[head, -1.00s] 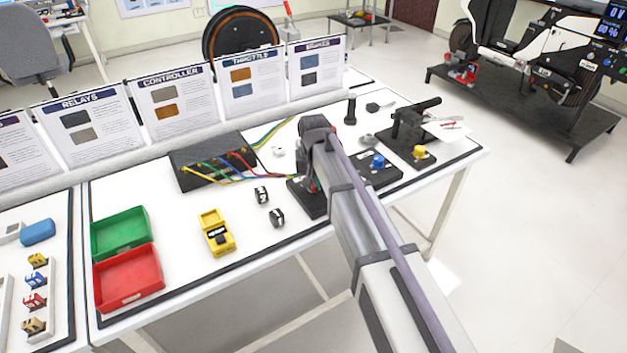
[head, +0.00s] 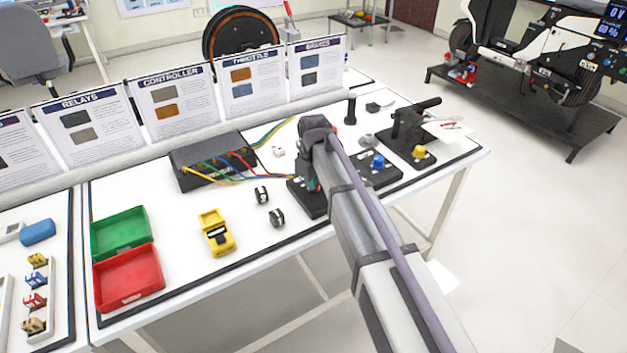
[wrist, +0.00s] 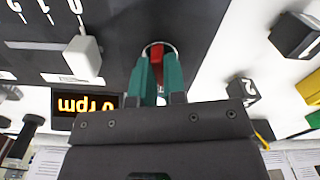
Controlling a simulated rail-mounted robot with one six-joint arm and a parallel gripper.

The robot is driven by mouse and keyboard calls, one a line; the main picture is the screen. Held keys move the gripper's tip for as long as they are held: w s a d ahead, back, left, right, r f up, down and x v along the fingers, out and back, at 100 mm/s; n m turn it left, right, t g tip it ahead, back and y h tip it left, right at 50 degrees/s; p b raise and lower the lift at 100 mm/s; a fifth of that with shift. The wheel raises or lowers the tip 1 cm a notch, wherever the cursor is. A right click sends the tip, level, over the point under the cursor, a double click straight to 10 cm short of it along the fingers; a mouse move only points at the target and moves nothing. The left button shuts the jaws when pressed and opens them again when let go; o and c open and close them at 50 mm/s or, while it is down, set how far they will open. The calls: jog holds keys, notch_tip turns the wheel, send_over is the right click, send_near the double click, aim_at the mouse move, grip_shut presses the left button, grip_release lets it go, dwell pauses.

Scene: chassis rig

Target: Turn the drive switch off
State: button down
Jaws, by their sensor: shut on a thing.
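In the wrist view, my gripper (wrist: 158,72) has its two teal fingers shut on a red switch lever (wrist: 157,52). The lever stands in a round metal ring on a dark panel (wrist: 120,25). The fingers cover part of the lever, so its exact position is hard to tell. A white lever (wrist: 84,52) with a "0" mark beside it sits on the same panel, apart from my fingers. A display (wrist: 88,104) on the panel reads "0 rpm", upside down. In the head view, my arm hides most of the panel's dark base (head: 308,203) and the switch.
A panel with a blue knob (head: 377,162) and one with a yellow knob (head: 419,152) stand right of my arm.

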jog(key=shift+n, duration=1.2)
jog(key=c, duration=1.2)
grip_release()
jog(key=shift+r, duration=0.1)
notch_tip(320, 180, up, 11)
jog(key=p, duration=1)
jog(key=shift+p, duration=0.4)
jog(key=shift+f, duration=0.25)
